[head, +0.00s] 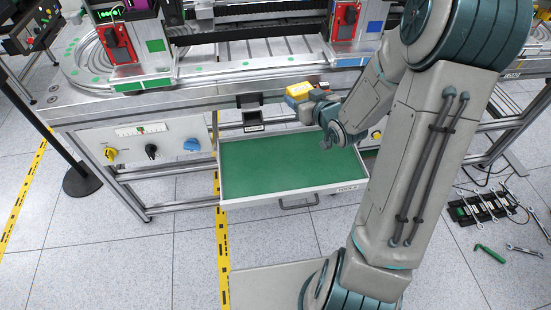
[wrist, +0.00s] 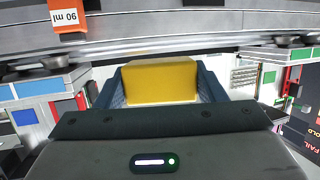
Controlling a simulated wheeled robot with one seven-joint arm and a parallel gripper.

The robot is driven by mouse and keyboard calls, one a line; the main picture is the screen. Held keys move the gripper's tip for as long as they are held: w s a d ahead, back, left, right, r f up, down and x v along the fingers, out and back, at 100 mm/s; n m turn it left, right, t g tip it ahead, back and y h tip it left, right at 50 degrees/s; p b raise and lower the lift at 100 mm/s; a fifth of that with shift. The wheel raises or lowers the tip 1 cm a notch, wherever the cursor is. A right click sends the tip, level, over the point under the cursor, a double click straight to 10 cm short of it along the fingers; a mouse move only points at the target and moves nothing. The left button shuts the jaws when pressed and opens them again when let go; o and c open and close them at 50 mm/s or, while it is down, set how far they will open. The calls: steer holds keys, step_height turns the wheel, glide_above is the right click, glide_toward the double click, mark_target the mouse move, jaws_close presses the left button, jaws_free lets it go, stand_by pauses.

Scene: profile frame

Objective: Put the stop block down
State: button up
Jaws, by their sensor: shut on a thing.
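The yellow stop block (head: 298,91) is held at the end of my arm, by the front edge of the workbench, above the back part of the open drawer. My gripper (head: 316,97) is shut on it. In the wrist view the yellow block (wrist: 160,82) sits between the two blue fingers, and its lower part is hidden by the gripper body. I cannot tell from these frames whether the block touches anything below it.
The open drawer (head: 285,205) has a bare green lining and a front handle. The workbench (head: 200,95) carries rails and red units behind it. A control panel with knobs (head: 150,142) is left of the drawer. Wrenches (head: 485,205) lie on the floor at right.

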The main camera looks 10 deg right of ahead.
steer(key=s+d+f+n+y+b, duration=0.1)
steer(key=s+d+f+b, duration=0.3)
steer(key=d+f+b, duration=0.8)
steer(key=s+d+f+n+y+b, duration=0.1)
steer(key=s+d+f+b, duration=0.4)
steer(key=d+f+b, duration=0.8)
steer(key=b, duration=0.7)
glide_above(332, 171)
step_height(332, 171, down, 4)
steer(key=shift+d+r+g, duration=0.1)
steer(key=shift+r+g, duration=0.1)
steer(key=shift+g, duration=0.1)
step_height(332, 171, down, 4)
steer(key=b, duration=0.2)
steer(key=shift+b, duration=0.3)
steer(key=shift+r, duration=0.1)
